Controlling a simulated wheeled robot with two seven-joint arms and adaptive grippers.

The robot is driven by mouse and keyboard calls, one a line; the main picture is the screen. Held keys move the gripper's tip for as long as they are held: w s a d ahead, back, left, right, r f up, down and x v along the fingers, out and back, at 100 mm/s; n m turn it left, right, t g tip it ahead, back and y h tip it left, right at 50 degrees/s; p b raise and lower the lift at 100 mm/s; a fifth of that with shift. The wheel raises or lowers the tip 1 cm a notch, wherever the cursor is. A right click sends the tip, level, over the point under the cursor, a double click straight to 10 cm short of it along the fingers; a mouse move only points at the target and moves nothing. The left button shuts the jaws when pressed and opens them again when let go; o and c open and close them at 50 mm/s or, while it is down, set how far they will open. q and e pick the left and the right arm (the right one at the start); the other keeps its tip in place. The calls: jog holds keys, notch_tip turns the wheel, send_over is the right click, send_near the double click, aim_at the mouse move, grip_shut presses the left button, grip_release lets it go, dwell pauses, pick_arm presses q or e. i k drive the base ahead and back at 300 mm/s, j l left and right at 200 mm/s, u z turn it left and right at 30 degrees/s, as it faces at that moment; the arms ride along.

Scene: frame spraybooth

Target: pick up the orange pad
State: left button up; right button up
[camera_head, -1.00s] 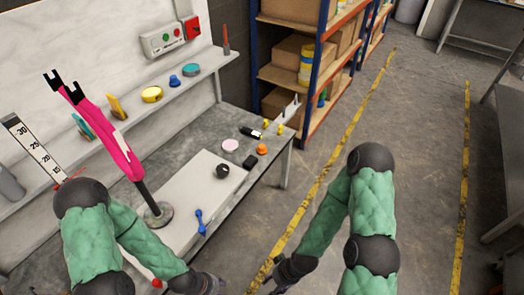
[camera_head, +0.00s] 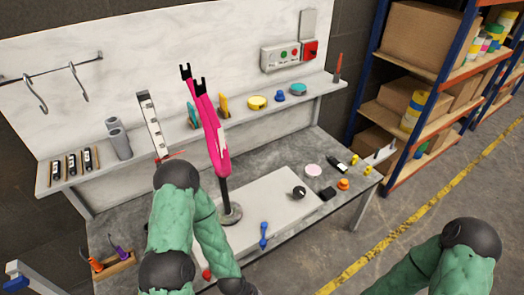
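A small round orange thing (camera_head: 343,184), likely the orange pad, lies on the grey workbench (camera_head: 285,152) near its right end. It is beside a small black block (camera_head: 327,194). Nothing covers it. My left arm reaches down in front of the bench. Only a dark part of my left gripper (camera_head: 238,287) shows at the bottom edge, well left of and nearer than the orange thing. Its fingers are cut off. My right arm is at the lower right, away from the bench, and its gripper is out of the frame.
A pink frame on a stand (camera_head: 216,140) rises from the white board (camera_head: 285,200). A black knob (camera_head: 299,192), a blue tool (camera_head: 263,236), a pink disc (camera_head: 313,170) and a black-and-white bottle (camera_head: 335,167) lie around. A loaded shelf rack (camera_head: 425,75) stands right; the floor before it is clear.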

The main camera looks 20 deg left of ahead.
aim_at(343, 184)
jog(key=i+l, duration=0.8)
